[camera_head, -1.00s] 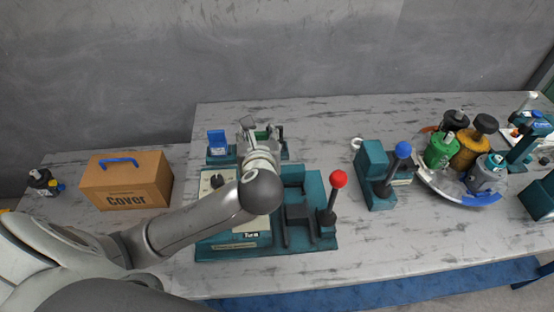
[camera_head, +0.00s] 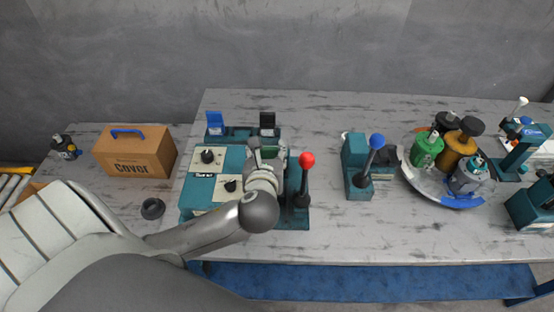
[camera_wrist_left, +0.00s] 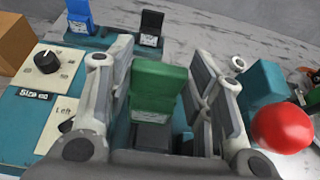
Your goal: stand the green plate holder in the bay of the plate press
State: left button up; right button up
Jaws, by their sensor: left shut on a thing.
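The green plate holder (camera_wrist_left: 158,88) is upright between the fingers of my left gripper (camera_wrist_left: 160,75) in the left wrist view. The gripper is shut on it. In the head view my left gripper (camera_head: 268,157) is over the teal plate press with the red-knobbed lever (camera_head: 307,160), just right of its dial panel (camera_head: 207,158). A dark part of the press (camera_wrist_left: 150,138) shows below the holder in the left wrist view. Whether the holder touches it, I cannot tell. My right gripper is not in view.
A teal rack (camera_head: 240,133) behind the press bears a blue holder (camera_head: 215,123) and a black holder (camera_head: 268,122). A cardboard box (camera_head: 135,155) stands left. A blue-knobbed lever device (camera_head: 360,170) and a round tray (camera_head: 440,190) with colored motors stand right.

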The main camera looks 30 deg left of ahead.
pick_arm(q)
jog(key=w+f, duration=0.2)
jog(key=f, duration=0.1)
jog(key=w+a+f, duration=0.1)
jog(key=w+f, duration=0.1)
jog(key=f, duration=0.1)
jog(key=w+a+f, duration=0.1)
jog(key=w+f, duration=0.1)
jog(key=f, duration=0.2)
jog(key=shift+w, duration=0.4)
jog(key=shift+f, duration=0.1)
jog(key=o, duration=1.2)
jog(key=shift+o, duration=0.4)
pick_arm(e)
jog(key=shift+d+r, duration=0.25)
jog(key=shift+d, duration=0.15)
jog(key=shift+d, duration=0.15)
pick_arm(q)
jog(key=shift+s+d+r, duration=0.25)
jog(key=shift+s, duration=0.1)
jog(key=v, duration=1.1)
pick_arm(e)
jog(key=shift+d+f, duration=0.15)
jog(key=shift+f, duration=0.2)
